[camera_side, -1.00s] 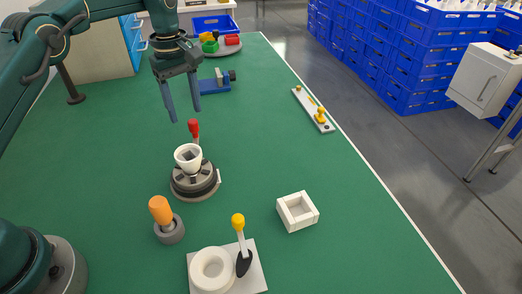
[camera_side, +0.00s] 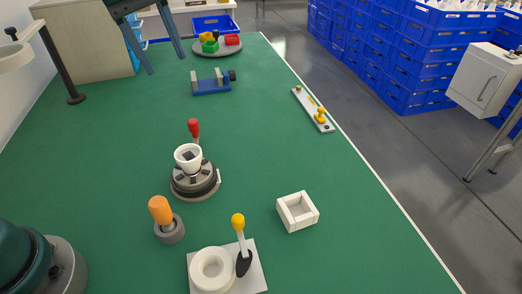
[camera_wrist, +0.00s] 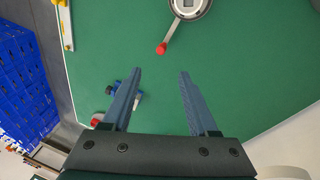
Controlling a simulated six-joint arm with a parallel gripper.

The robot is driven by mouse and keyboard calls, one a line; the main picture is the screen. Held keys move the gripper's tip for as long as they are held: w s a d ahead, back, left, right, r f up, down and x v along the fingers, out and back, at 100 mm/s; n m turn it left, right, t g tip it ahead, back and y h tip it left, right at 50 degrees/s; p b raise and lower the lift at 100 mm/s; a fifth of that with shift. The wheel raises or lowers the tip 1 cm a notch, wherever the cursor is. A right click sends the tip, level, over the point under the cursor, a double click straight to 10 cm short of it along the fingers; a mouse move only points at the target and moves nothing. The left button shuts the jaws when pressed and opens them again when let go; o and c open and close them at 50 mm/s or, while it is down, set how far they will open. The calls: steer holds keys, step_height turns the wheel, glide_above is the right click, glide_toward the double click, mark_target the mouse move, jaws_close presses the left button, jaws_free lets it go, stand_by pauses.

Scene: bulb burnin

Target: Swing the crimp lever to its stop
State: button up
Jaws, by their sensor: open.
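A red-knobbed lever (camera_side: 194,130) stands up at the back of a dark round fixture (camera_side: 192,189), which holds a white cup (camera_side: 188,155) with a grey square in it. In the wrist view the red knob (camera_wrist: 162,48) points toward my gripper, and the fixture (camera_wrist: 205,8) is cut by the top edge. A second lever with a yellow knob (camera_side: 238,221) stands on a pale plate (camera_side: 256,273) beside a white ring (camera_side: 212,270). I cannot tell which is the crimp lever. My gripper (camera_side: 166,65) is open and empty, high at the top edge, clear of both levers; its fingers (camera_wrist: 160,72) are apart.
An orange peg in a grey holder (camera_side: 170,233) and a white square tray (camera_side: 297,212) stand near the fixture. A blue clamp-like device (camera_side: 211,87), a round tray of coloured blocks (camera_side: 218,49) and a strip with a yellow knob (camera_side: 312,108) lie farther off.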

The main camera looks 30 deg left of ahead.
steer(key=s+d+r+m+t, duration=0.2)
steer(key=s+r+m, duration=0.2)
steer(key=s, duration=0.5)
steer(key=s+f+m, duration=0.5)
steer(key=s, duration=0.3)
steer(key=shift+d+f+t, duration=0.15)
steer(key=shift+d+t, duration=0.25)
